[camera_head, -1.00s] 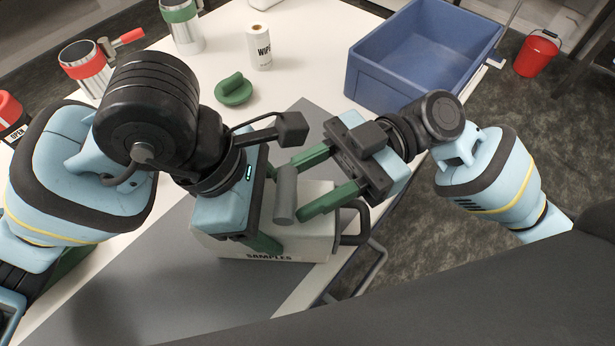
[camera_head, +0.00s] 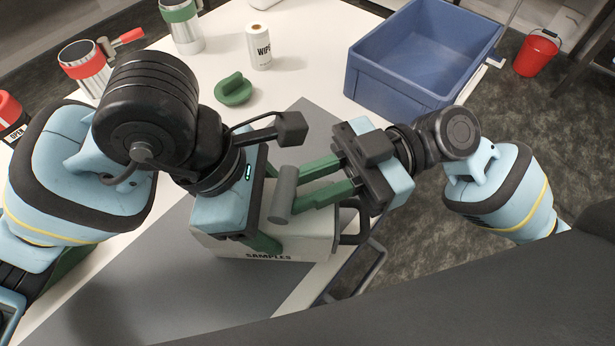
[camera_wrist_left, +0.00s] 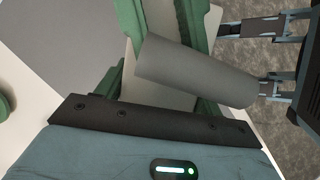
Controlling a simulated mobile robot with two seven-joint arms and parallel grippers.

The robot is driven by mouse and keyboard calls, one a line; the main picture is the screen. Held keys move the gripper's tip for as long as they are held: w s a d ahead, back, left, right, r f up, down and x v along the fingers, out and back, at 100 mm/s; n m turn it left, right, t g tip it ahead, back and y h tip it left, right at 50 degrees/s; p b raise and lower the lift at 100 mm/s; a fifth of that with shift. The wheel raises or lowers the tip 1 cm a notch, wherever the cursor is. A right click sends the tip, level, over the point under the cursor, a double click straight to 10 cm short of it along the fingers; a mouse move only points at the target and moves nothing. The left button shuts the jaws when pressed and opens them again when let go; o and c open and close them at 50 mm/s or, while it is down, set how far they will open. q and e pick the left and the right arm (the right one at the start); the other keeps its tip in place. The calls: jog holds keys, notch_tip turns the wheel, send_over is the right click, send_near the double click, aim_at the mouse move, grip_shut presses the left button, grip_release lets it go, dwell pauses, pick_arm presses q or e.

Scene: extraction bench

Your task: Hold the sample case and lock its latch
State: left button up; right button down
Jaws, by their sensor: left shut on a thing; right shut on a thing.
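The white sample case (camera_head: 305,245), marked SAMPLES, stands on the grey mat at the bench's front edge. It also shows between the green fingers in the left wrist view (camera_wrist_left: 150,95). My left gripper (camera_head: 266,208) is shut on the case from the left; its grip is partly hidden by its own body. A grey cylinder (camera_head: 283,195), seemingly the latch's handle, sits above the case and crosses the left wrist view (camera_wrist_left: 195,72). My right gripper (camera_head: 299,187) reaches in from the right, its green fingers closed at this cylinder. The latch's seat is hidden.
A blue crate (camera_head: 365,82) stands at the back right of the bench. A green knobbed lid (camera_head: 234,92), a wipes roll (camera_head: 259,50) and metal mugs (camera_head: 186,30) stand behind my left arm. A red bucket (camera_head: 537,54) is on the floor. The front mat is clear.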

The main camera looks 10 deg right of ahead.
jog(key=shift+s+f+m+t, duration=0.1)
jog(key=shift+s+m+t, duration=0.15)
jog(key=shift+m+t, duration=1.1)
jog(key=shift+s+m+t, duration=0.25)
jog(key=shift+m+t, duration=0.5)
jog(key=shift+t, duration=1.2)
jog(key=c, duration=1.3)
grip_release()
jog(key=s+d, duration=0.2)
jog(key=d, duration=0.9)
jog(key=shift+s+d, duration=0.25)
jog(key=shift+d, duration=0.15)
